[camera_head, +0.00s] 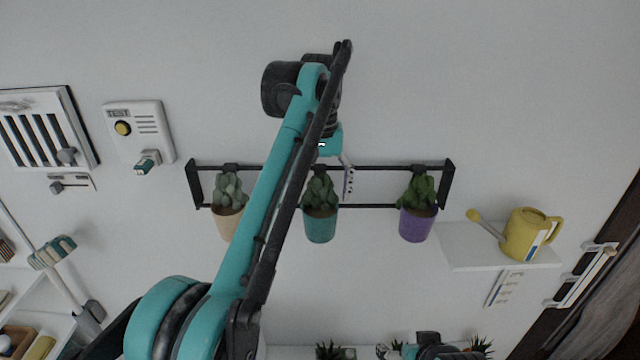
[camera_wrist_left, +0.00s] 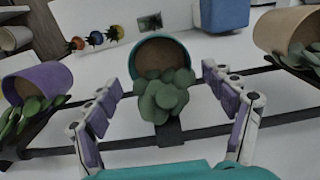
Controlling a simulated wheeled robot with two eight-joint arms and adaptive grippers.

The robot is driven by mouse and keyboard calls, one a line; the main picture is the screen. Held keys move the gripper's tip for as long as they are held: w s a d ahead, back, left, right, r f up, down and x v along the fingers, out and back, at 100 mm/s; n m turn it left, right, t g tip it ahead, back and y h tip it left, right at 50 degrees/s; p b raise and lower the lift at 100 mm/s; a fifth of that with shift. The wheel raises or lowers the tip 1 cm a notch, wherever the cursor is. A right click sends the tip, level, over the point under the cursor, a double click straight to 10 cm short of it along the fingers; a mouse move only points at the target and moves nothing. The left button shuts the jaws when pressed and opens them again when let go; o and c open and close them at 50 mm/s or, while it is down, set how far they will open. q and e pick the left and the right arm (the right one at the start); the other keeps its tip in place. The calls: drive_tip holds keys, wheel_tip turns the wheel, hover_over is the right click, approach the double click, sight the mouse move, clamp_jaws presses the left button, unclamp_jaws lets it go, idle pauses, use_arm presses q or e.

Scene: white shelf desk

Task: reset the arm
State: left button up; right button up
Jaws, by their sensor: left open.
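My left arm rises through the middle of the head view, and its gripper (camera_head: 347,180) is partly hidden behind the wrist, in front of the wall rail. In the left wrist view my left gripper (camera_wrist_left: 161,85) is open, its purple-padded fingers spread on either side of the teal pot with a cactus (camera_wrist_left: 160,54). Nothing is gripped. The teal pot (camera_head: 320,226) hangs on the black rail (camera_head: 385,167). At the bottom edge of the head view, dark and teal parts (camera_head: 430,347) look like my right arm; its fingers are not clear.
A beige pot (camera_head: 226,222) and a purple pot (camera_head: 417,225) hang on either side of the teal one. A yellow watering can (camera_head: 525,234) stands on a white shelf (camera_head: 470,257) at right. A TEST box (camera_head: 139,130) is on the wall at left. The upper wall is bare.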

use_arm(q)
drive_tip(key=shift+r, duration=1.45)
drive_tip(key=shift+a+r, duration=0.25)
drive_tip(key=shift+a, duration=0.25)
drive_tip(key=s+a+f+t, duration=0.4)
drive_tip(key=s+a+f, duration=0.3)
drive_tip(key=s+a, duration=0.3)
drive_tip(key=s+a+f+t, duration=0.2)
drive_tip(key=s+a+f, duration=0.1)
drive_tip(key=s+f, duration=0.55)
drive_tip(key=s+a+f+t, duration=0.1)
drive_tip(key=s+a+f, duration=0.35)
drive_tip(key=f, duration=0.65)
wheel_tip(320, 180, down, 35)
drive_tip(key=b, duration=3.5)
drive_tip(key=shift+w+d+b, duration=0.15)
drive_tip(key=shift+d+b, duration=0.2)
drive_tip(key=shift+b, duration=0.05)
